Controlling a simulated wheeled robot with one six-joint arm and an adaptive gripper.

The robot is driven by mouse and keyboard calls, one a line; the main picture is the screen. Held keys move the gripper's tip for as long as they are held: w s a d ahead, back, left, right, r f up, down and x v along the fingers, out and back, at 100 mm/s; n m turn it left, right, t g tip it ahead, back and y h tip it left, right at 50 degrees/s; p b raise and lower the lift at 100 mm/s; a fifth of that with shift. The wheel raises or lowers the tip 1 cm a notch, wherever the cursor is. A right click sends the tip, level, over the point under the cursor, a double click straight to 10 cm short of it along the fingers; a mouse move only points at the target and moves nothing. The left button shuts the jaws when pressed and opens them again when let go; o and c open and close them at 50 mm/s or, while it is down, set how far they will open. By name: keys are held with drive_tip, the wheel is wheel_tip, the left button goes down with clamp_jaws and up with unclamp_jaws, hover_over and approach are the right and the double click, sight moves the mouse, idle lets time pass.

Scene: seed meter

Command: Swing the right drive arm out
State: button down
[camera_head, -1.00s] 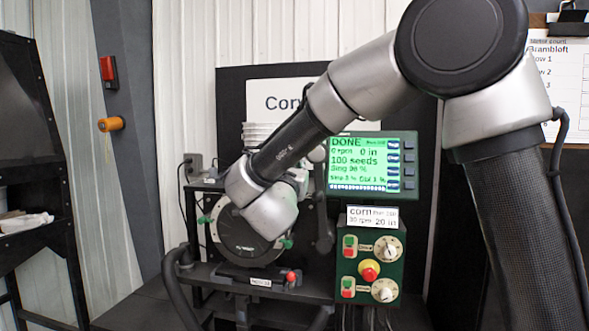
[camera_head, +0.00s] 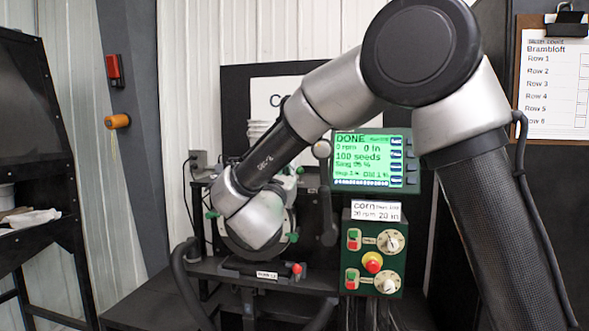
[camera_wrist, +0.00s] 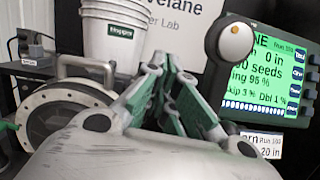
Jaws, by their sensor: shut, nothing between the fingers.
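The right drive arm (camera_head: 326,205) is a dark upright lever with a round pale-tipped knob, just left of the green display. In the wrist view, the drive arm (camera_wrist: 214,82) rises right of my gripper (camera_wrist: 172,75), with the knob at its top. My gripper has green-and-grey fingers and is shut and empty, pointing toward the back. A gap shows between the fingers and the knob; contact lower down cannot be judged. In the head view my arm hides the gripper. The round seed meter (camera_wrist: 62,115) with a silver rim is at the left in the wrist view.
The display (camera_head: 368,162) reads DONE, 100 seeds. A green control box (camera_head: 373,250) with knobs and a red stop button is below it. White buckets (camera_wrist: 112,38) stand behind my gripper. A black hose (camera_head: 183,285) curves at the lower left.

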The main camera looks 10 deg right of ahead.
drive_tip(key=s+a, duration=0.4)
drive_tip(key=s, duration=0.2)
drive_tip(key=shift+f, duration=0.45)
